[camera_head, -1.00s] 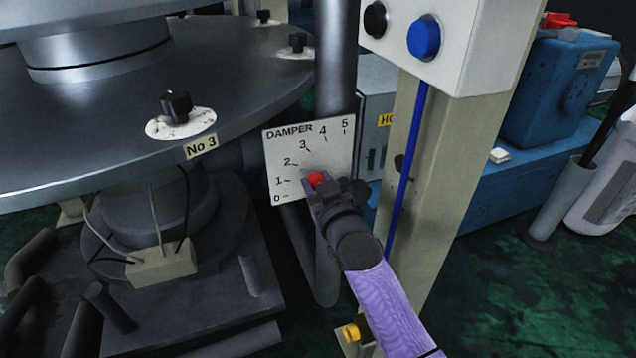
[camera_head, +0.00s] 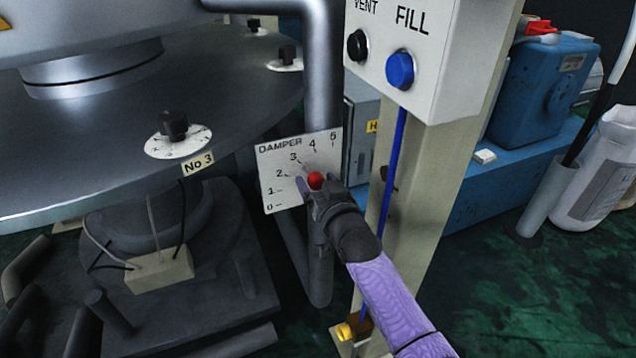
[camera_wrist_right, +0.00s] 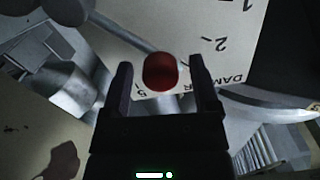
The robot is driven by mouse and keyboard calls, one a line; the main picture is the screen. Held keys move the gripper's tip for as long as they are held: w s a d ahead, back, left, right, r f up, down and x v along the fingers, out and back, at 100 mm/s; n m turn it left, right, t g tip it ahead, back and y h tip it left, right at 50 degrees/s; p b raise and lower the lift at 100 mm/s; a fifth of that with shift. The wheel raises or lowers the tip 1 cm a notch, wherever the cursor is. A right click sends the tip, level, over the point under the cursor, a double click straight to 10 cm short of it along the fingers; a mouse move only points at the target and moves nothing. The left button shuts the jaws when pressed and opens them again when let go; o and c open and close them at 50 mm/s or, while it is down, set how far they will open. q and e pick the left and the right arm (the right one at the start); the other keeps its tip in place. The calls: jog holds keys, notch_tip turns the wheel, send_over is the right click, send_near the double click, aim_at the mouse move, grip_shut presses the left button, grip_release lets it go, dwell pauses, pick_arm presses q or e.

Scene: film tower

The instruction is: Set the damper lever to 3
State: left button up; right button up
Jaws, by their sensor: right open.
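The damper plate (camera_head: 270,163) is a white sheet marked DAMPER with a scale from 0 to 5, at the middle of the head view. The damper lever's red knob (camera_head: 316,180) stands in front of the plate. In the head view it covers part of the plate to the lower right of the 3, and I cannot tell the exact setting. My right gripper (camera_head: 312,187) is open, with its fingers on either side of the knob. In the right wrist view the red knob (camera_wrist_right: 160,72) shows between the two open fingertips (camera_wrist_right: 161,80), with gaps beside it. My left gripper is not in view.
A large round metal table (camera_head: 90,130) with dials is at left. A grey pipe (camera_head: 322,80) runs behind the plate.

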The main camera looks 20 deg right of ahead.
jog(key=shift+s+r+p, duration=0.1)
jog(key=shift+s+p, duration=0.15)
jog(key=shift+p, duration=0.05)
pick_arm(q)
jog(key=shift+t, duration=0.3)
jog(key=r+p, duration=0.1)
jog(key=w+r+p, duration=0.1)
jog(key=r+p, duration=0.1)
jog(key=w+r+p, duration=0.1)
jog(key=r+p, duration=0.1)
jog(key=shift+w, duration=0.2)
pick_arm(e)
jog(key=s, duration=0.9)
jog(key=shift+s+d, duration=0.2)
jog(key=shift+d, duration=0.2)
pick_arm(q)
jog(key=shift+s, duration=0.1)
